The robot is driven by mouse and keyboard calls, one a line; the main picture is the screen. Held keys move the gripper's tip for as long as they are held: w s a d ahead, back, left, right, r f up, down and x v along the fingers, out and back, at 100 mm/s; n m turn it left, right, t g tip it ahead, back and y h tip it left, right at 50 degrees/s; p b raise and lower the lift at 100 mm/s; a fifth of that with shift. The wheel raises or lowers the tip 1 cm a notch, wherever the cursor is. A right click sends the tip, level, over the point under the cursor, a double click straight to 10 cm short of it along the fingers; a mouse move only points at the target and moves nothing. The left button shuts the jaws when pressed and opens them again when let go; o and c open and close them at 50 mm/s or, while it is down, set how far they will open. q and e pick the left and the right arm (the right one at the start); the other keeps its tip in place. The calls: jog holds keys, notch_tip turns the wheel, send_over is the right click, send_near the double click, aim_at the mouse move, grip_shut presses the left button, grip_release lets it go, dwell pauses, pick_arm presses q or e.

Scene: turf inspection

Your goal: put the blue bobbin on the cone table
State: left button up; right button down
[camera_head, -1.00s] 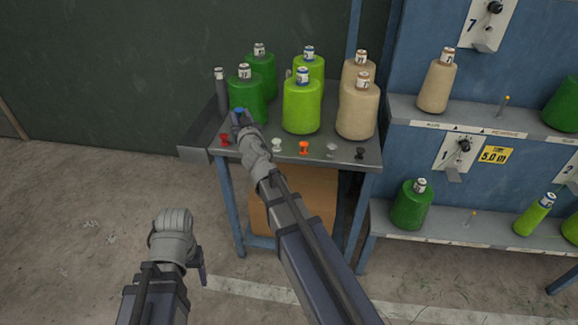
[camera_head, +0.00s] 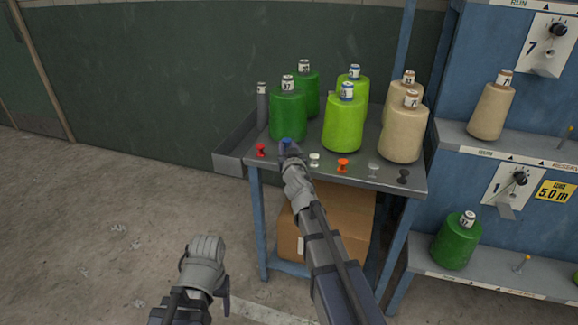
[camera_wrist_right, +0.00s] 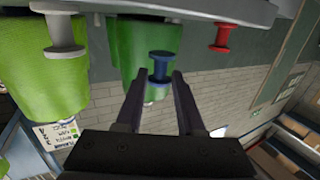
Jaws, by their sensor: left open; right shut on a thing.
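The blue bobbin (camera_head: 286,141) is a small spool at the front of the cone table (camera_head: 358,178), between a red and a white bobbin. My right gripper (camera_head: 289,149) is shut on it. In the right wrist view the blue bobbin (camera_wrist_right: 160,66) sits between my right gripper's fingertips (camera_wrist_right: 159,78). That view is upside down, and a gap shows between the bobbin and the table edge (camera_wrist_right: 190,14). I cannot tell for sure whether it touches the tabletop. My left gripper (camera_head: 205,258) is open, empty and low over the floor, left of the table.
Red (camera_head: 260,150), white (camera_head: 314,159), orange (camera_head: 342,165), grey (camera_head: 373,168) and black (camera_head: 403,176) bobbins line the table's front. Large green (camera_head: 288,115), lime (camera_head: 344,125) and beige (camera_head: 403,135) cones stand close behind. A blue machine frame (camera_head: 460,100) stands right.

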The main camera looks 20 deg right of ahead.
pick_arm(q)
jog(key=shift+f, duration=0.1)
pick_arm(e)
jog(key=shift+f, duration=0.15)
notch_tip(320, 180, down, 4)
jog(key=b, duration=0.3)
jog(key=shift+b, duration=0.35)
pick_arm(q)
notch_tip(320, 180, down, 4)
jog(key=shift+r, duration=0.2)
pick_arm(e)
jog(key=shift+r, duration=0.2)
pick_arm(q)
jog(key=shift+f, duration=0.15)
pick_arm(e)
jog(key=shift+f, duration=0.1)
jog(key=c, duration=0.5)
grip_release()
